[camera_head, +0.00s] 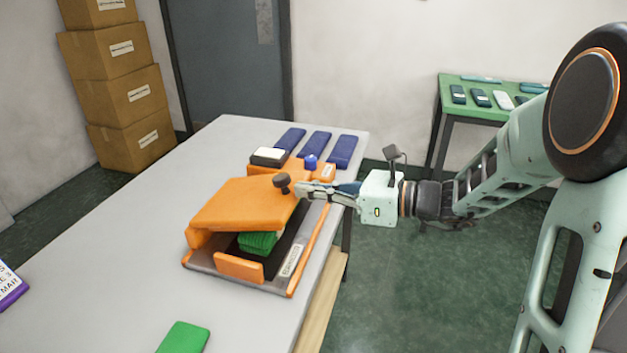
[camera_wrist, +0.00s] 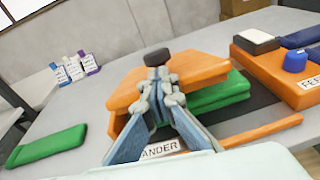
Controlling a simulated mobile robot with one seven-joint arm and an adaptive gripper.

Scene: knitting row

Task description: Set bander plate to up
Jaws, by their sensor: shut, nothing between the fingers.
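The bander's orange plate (camera_head: 240,203) sits tilted above a folded green stack (camera_head: 258,242) on the bander's dark base. The stack also shows under the plate in the wrist view (camera_wrist: 222,92). A dark knob (camera_head: 281,183) stands at the plate's right edge, and it shows just beyond my fingertips in the wrist view (camera_wrist: 157,57). My gripper (camera_head: 302,188) is shut and empty, right beside the knob on its right. In the wrist view my gripper (camera_wrist: 160,86) overlaps the plate's front edge. I cannot tell whether it touches the knob or plate.
An orange unit (camera_head: 318,170) with a blue knob (camera_head: 310,161) stands behind the bander, with dark blue pieces (camera_head: 314,143) beyond it. A green piece (camera_head: 184,338) lies on the grey table (camera_head: 155,215) in front. The table's left part is mostly clear.

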